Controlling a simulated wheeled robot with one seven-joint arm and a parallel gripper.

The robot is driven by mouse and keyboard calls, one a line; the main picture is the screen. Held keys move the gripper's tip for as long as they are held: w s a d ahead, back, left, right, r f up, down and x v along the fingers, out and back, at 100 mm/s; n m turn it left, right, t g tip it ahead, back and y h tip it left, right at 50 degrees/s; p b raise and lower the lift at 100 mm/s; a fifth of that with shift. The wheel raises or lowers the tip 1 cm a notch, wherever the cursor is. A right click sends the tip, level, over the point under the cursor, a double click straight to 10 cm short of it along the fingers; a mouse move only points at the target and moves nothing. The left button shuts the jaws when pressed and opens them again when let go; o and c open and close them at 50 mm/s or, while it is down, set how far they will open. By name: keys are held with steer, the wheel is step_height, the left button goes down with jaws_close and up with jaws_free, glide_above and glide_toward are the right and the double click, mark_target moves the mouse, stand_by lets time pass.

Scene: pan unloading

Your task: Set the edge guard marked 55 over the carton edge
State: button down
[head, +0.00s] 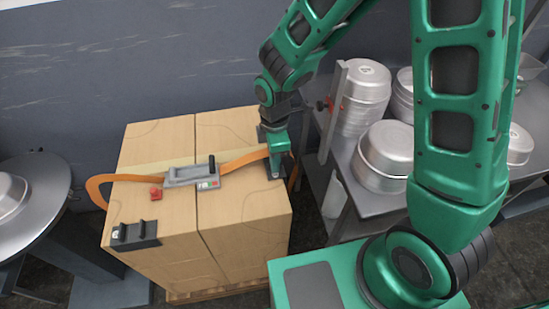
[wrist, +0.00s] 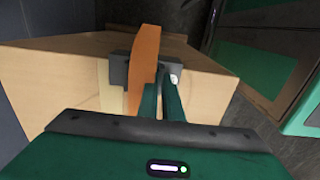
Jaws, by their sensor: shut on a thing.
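My gripper (head: 277,168) is at the right edge of the carton stack (head: 240,205), pointing down. Its fingers are shut on a dark grey edge guard (wrist: 118,72), which also shows in the head view (head: 264,134). The guard is at the carton edge, with the orange strap (wrist: 144,62) running across it. Whether it sits flush cannot be told. A pale round mark (wrist: 173,79) shows beside the fingers, too small to read. Another dark guard (head: 134,235) with two ridges lies at the front left carton edge; its mark is unreadable.
A grey strap tensioner (head: 190,174) sits on the carton top on the orange strap (head: 245,159). A small red piece (head: 155,193) lies to its left. A steel table with stacked pans (head: 365,88) is to the right, and a round table (head: 45,185) to the left.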

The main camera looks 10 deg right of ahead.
steer(key=c, duration=1.8)
jaws_free()
steer(key=shift+c, duration=0.2)
step_height(320, 180, up, 11)
steer(key=shift+f, duration=0.15)
